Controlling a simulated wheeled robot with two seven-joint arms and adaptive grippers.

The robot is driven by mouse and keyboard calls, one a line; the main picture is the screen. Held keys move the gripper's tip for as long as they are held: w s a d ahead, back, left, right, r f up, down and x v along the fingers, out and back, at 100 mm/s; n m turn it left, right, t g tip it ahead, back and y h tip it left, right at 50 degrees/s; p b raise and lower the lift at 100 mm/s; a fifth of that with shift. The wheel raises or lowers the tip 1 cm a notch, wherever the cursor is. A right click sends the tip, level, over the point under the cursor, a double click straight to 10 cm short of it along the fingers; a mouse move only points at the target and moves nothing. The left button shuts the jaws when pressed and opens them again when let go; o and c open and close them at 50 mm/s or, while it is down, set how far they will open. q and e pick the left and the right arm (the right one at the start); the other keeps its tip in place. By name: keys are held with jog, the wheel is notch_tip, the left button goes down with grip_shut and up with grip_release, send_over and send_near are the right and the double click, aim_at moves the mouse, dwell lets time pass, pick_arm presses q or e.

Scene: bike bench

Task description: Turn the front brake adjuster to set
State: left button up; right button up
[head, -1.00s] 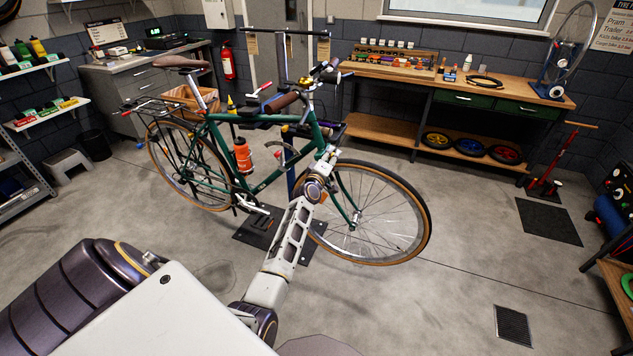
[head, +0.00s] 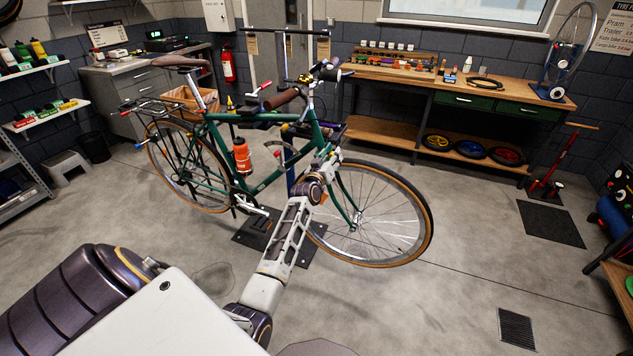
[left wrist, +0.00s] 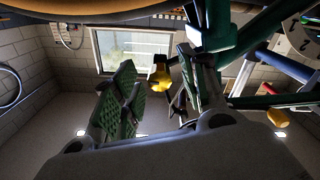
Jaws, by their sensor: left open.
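The green bicycle (head: 265,180) is held up in the middle of the head view, with its front wheel (head: 428,215) to the right. My left gripper (head: 331,162) is at the front fork, below the handlebar; its fingers are hard to make out there. In the left wrist view the left gripper (left wrist: 160,100) is open, with green-padded fingers apart. A small yellow knob-like part (left wrist: 160,76), seemingly the front brake adjuster, shows between the fingers, nearer the right one. I cannot tell whether they touch.
The green frame tubes (left wrist: 270,62) pass close on the right in the left wrist view, with another yellow part (left wrist: 277,117) below them. A workbench (head: 400,75) stands behind the bicycle. The floor (head: 420,310) in front is clear.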

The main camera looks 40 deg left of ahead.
pick_arm(q)
jog(key=s+d+m+b, duration=0.2)
jog(key=s+d+m, duration=0.1)
jog(key=s, duration=1)
jog(key=shift+s+d+m, duration=0.15)
jog(key=shift+s+m, duration=0.1)
jog(key=shift+m, duration=0.45)
pick_arm(e)
notch_tip(320, 180, down, 3)
jog(key=shift+r, duration=0.2)
jog(key=shift+w, duration=0.1)
